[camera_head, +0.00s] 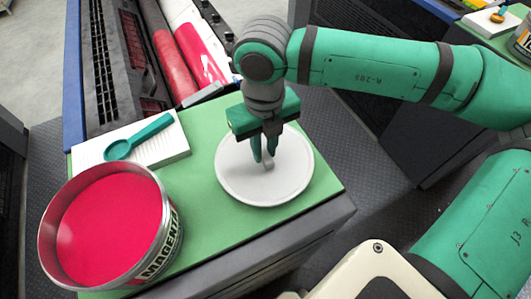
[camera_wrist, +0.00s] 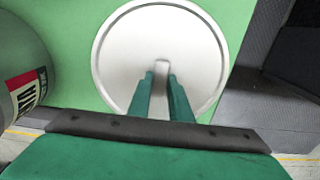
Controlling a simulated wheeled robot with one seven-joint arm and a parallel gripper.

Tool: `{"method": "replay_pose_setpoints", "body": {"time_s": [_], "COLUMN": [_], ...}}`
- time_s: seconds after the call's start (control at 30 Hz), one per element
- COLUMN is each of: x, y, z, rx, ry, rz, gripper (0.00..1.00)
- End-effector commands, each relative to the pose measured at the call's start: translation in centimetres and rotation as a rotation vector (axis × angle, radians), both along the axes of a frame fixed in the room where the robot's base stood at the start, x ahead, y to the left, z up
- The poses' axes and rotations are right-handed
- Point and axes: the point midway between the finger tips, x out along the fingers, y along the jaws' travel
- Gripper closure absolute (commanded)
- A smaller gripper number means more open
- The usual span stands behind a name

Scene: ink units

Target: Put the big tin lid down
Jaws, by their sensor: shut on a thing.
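The big tin lid (camera_head: 240,180) is a round, pale grey disc with a raised rim and a small upright handle at its middle. It is over the right part of the green tabletop; I cannot tell if it touches the top. My gripper (camera_head: 265,160) points down and is shut on the lid's handle. In the wrist view the lid (camera_wrist: 120,55) lies beyond my fingertips (camera_wrist: 161,80), which close around the handle. The open tin (camera_head: 110,225), full of magenta ink and labelled MAGENTA, stands at the left, apart from the lid.
A white pad (camera_head: 168,153) with a green spatula (camera_head: 140,138) lies behind the tin. Ink rollers (camera_head: 197,50) and a black machine part (camera_head: 105,70) stand behind. The green tabletop (camera_head: 205,230) is clear between tin and lid, and its right edge is close to the lid.

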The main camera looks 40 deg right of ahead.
Motion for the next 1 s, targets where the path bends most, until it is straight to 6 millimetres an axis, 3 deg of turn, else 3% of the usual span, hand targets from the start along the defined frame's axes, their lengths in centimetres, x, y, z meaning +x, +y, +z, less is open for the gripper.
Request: {"method": "replay_pose_setpoints", "body": {"time_s": [0.37,0.77,0.8,0.87,1.0], "x": [0.4,0.4,0.4,0.4,0.4], "y": [-0.7,-0.7,-0.7,-0.7,-0.7], "z": [-3.8,-4.3,-4.3,-4.3,-4.3], "rx": [0.0,-0.001,-0.001,-0.001,-0.001], "ry": [0.0,-0.002,-0.002,-0.002,-0.002], "rz": [0.001,0.001,0.001,0.001,0.0], "gripper": [1.0,1.0,0.77,0.63,0.63]}}
